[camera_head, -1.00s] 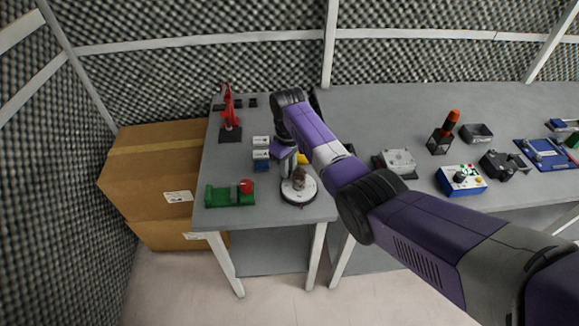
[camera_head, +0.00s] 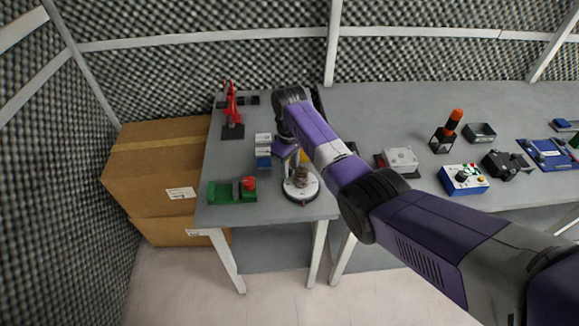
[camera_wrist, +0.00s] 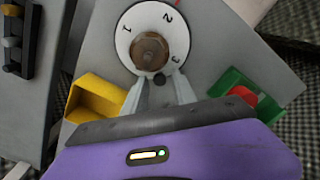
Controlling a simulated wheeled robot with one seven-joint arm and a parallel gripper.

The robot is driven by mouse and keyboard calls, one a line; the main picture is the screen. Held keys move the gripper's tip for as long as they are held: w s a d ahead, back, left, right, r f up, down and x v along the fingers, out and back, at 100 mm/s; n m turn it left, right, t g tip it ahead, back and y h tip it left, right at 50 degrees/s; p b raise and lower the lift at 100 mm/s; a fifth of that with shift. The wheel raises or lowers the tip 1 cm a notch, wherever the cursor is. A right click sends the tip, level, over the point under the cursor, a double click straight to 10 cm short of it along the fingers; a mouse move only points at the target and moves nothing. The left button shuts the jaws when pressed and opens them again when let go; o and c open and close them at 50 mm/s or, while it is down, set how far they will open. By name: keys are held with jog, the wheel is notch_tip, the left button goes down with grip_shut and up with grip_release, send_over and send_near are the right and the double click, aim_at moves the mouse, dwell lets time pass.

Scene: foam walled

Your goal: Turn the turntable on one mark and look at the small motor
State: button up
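The turntable (camera_head: 290,194) is a white disc on a dark base at the near edge of the left table. It also shows in the wrist view (camera_wrist: 180,46), with the numbers 1, 2 and 3 around its top and a red mark near 2 at the top edge. The small motor (camera_wrist: 150,52), a brown round piece, stands at the disc's middle; it shows small in the head view (camera_head: 302,174). My gripper (camera_wrist: 161,80) has its two grey fingers apart at the disc's near rim. A small dark piece shows between them; I cannot tell whether they touch it.
A yellow bin (camera_wrist: 96,100) lies beside the gripper. A green fixture with a red knob (camera_head: 232,192) stands left of the turntable. A red press (camera_head: 231,108) stands at the back. Cardboard boxes (camera_head: 150,170) stand left of the table. The right table holds several devices.

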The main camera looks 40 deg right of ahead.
dwell(0.3)
notch_tip(320, 180, up, 8)
jog(key=shift+f+b, duration=0.1)
jog(key=shift+b, duration=0.3)
jog(key=shift+w, duration=0.1)
dwell(0.4)
